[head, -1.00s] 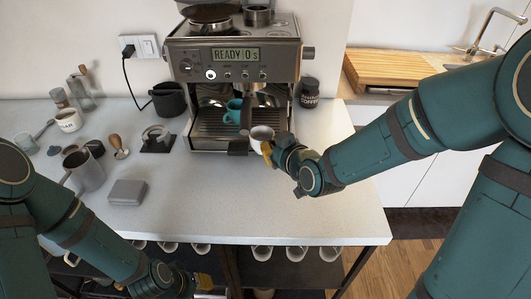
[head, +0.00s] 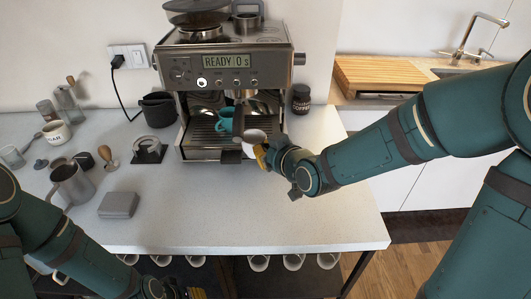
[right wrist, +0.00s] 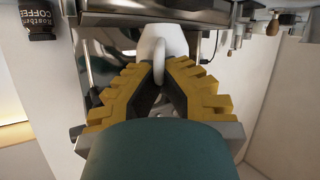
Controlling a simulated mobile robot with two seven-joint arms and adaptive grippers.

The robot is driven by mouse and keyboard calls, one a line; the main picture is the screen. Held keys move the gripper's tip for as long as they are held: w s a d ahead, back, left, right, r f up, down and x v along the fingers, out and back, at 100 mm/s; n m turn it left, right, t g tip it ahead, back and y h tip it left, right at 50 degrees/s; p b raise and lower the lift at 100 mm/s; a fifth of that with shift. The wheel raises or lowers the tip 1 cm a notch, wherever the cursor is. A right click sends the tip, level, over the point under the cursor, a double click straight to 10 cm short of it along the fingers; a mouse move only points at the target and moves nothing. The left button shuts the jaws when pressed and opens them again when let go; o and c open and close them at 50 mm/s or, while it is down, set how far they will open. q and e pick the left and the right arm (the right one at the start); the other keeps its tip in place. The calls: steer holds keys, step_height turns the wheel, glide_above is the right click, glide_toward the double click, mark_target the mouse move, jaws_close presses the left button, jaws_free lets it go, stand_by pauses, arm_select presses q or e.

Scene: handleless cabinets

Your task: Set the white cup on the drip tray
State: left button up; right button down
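The white cup (head: 255,136) is at the front right of the coffee machine's drip tray (head: 195,140). It is partly behind my right gripper (head: 263,155), and I cannot tell whether it touches the tray. In the right wrist view the white cup (right wrist: 160,38) has its handle between the yellow fingers of my right gripper (right wrist: 158,75), which look closed on it. My left gripper (head: 182,294) is low, cut off by the bottom edge.
The coffee machine (head: 231,66) stands at the back of the white counter (head: 230,205). A dark coffee jar (head: 301,98) stands to its right. A tamper (head: 109,156), metal pitcher (head: 70,182) and grey box (head: 119,205) are on the left. The counter's front middle is clear.

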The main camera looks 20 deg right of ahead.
steer(key=shift+w+d+f+b, duration=0.1)
steer(key=shift+w+d+b, duration=0.15)
steer(key=shift+w, duration=0.35)
steer(key=shift+w+d+b, duration=0.1)
steer(key=shift+w+b, duration=0.2)
steer(key=shift+w, duration=0.3)
steer(key=shift+w+d+f+b, duration=0.1)
steer(key=shift+w+d+b, duration=0.15)
steer(key=shift+w, duration=0.35)
steer(key=shift+w+d, duration=0.4)
steer(key=shift+w, duration=1.1)
steer(key=shift+w+d, duration=0.45)
steer(key=shift+w, duration=1.1)
steer(key=shift+w+d, duration=0.4)
steer(key=shift+w, duration=1.1)
steer(key=shift+f+b, duration=0.15)
steer(key=shift+b, duration=0.2)
steer(key=shift+f, duration=0.2)
steer(key=c, duration=1.1)
jaws_free()
steer(key=shift+o, duration=0.2)
